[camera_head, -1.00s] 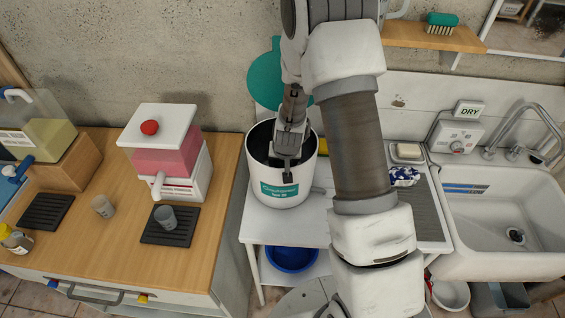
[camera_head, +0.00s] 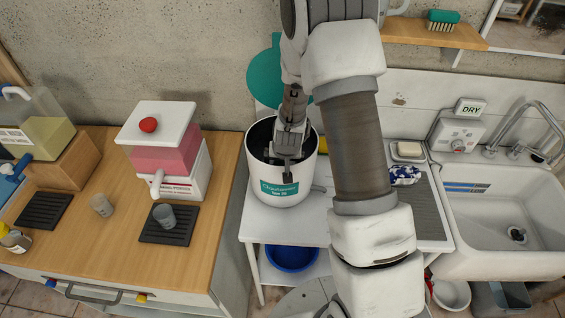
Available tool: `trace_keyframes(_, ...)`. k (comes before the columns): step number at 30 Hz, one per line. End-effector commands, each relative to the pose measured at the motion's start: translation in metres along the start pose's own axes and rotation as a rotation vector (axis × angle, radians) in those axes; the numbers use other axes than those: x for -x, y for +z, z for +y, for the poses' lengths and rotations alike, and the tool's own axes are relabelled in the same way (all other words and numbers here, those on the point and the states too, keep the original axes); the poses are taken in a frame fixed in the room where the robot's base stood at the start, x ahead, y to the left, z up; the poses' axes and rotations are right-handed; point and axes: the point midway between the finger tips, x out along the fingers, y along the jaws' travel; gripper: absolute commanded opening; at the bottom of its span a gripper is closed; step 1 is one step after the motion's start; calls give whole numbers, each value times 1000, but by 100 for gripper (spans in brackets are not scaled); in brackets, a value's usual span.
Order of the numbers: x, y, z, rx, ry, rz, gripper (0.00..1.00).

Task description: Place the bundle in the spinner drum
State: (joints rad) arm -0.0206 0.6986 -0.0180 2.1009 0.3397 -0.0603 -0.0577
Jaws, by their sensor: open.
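The spinner drum (camera_head: 283,186) is a white tub with a dark inside and a teal label, standing on a small white table. Its round teal lid (camera_head: 265,80) stands raised behind it. My gripper (camera_head: 286,170) reaches down into the mouth of the drum from above, near its front rim, and its jaws are open. I cannot make out a bundle inside the drum; the gripper and the dark interior hide much of it. A blue and white patterned cloth (camera_head: 405,174) lies at the right, beside the sink.
My arm hides the space right of the drum. A wooden counter (camera_head: 215,185) with a pink-filled dispenser (camera_head: 165,150) and cups is at the left. A blue basin (camera_head: 291,257) sits below the drum.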

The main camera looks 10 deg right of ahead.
Motion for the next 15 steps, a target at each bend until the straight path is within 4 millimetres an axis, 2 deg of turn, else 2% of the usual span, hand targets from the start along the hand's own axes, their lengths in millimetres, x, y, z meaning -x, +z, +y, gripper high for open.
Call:
trace_keyframes(6,19,-6,-2,2,-1,3,96)
trace_keyframes(15,71,-5,-2,2,-1,4,96)
